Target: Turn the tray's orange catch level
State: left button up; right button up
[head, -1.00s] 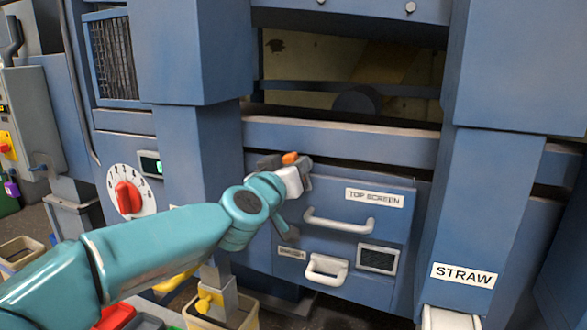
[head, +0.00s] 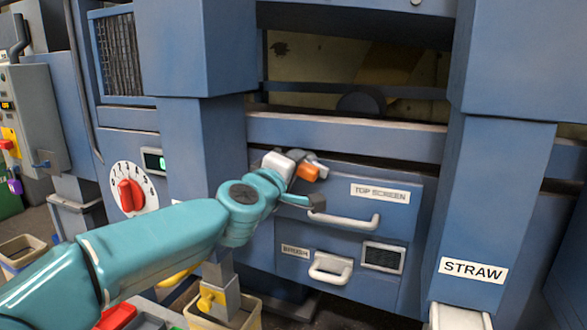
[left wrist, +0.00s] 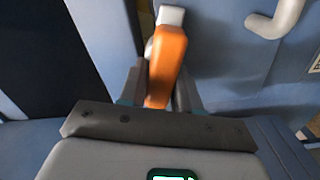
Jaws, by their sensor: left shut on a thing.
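The tray marked TOP SCREEN (head: 395,222) is a blue drawer front with a pale bar handle (head: 345,219). Its orange catch (head: 308,172) sits at the drawer's upper left, partly hidden by my gripper in the head view. In the left wrist view the catch (left wrist: 167,60) is an orange lever with a pale end at the top of the picture, between my fingers. My left gripper (head: 313,170) is shut on the catch. The exact tilt of the catch is hard to tell. My right gripper is in neither view.
Below is a smaller pale handle (head: 330,268) beside a dark mesh window (head: 383,257). A red dial (head: 132,194) is to the left. A STRAW chute (head: 460,316) is at lower right, and a bin (head: 240,315) stands below my arm.

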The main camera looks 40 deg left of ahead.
pick_arm(q)
jog(key=shift+f+n+b, duration=0.2)
jog(key=shift+n+b, duration=0.25)
jog(key=shift+n, duration=1.55)
jog(key=o, duration=1)
jog(key=shift+c, duration=0.2)
jog(key=p+v, duration=0.3)
jog(key=v, duration=1.3)
jog(key=shift+s, duration=0.2)
jog(key=shift+f, duration=0.1)
